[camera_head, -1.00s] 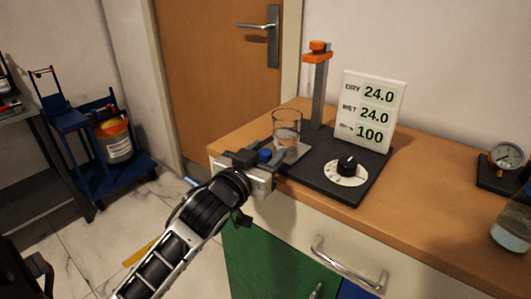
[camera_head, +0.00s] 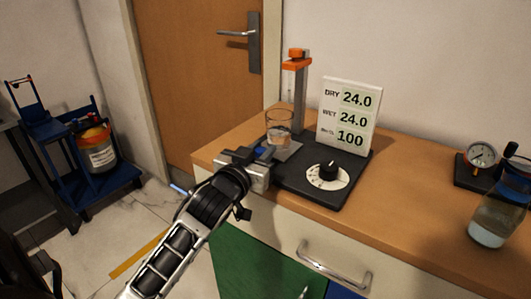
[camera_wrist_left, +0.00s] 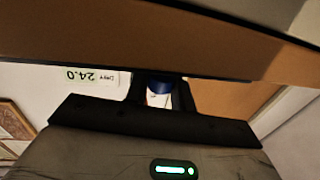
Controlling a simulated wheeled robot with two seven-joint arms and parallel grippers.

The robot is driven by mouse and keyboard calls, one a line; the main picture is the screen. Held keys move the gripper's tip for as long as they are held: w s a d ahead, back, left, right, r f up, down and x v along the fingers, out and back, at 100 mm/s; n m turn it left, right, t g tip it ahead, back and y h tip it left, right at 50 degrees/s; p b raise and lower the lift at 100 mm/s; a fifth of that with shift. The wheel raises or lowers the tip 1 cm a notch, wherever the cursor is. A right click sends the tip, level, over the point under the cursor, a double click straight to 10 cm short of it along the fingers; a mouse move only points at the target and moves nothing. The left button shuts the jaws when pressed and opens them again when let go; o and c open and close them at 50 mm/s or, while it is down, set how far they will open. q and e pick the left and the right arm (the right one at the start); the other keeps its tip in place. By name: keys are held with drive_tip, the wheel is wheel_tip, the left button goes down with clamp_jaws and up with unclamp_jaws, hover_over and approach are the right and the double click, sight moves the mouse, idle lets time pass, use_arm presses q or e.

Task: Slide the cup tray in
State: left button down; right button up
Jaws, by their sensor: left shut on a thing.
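A clear glass cup (camera_head: 279,128) with some liquid stands upright on the flat grey cup tray (camera_head: 290,149). The tray lies at the left of the dark rig base (camera_head: 346,187), just in front of the post with the orange top (camera_head: 298,56). My left gripper (camera_head: 257,157) is shut on the tray's blue handle (camera_head: 263,150) at the tray's near left edge. The blue handle shows between the fingers in the left wrist view (camera_wrist_left: 159,87). The gripper hides part of the tray's front. My right gripper is not in view.
A white panel (camera_head: 348,117) reading 24.0, 24.0 and 100 stands behind a dial with a black knob (camera_head: 329,168). A round gauge (camera_head: 482,157) and a jar (camera_head: 494,215) stand at the right of the wooden counter (camera_head: 400,201). The counter between is clear.

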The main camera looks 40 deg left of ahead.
use_arm(q)
drive_tip(key=c, duration=1.2)
unclamp_jaws()
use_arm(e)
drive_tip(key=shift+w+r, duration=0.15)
use_arm(q)
drive_tip(key=s+d+p, duration=0.1)
drive_tip(key=s+d, duration=0.1)
drive_tip(key=s, duration=1.3)
drive_tip(key=shift+s+d, duration=0.3)
drive_tip(key=shift+s, duration=0.1)
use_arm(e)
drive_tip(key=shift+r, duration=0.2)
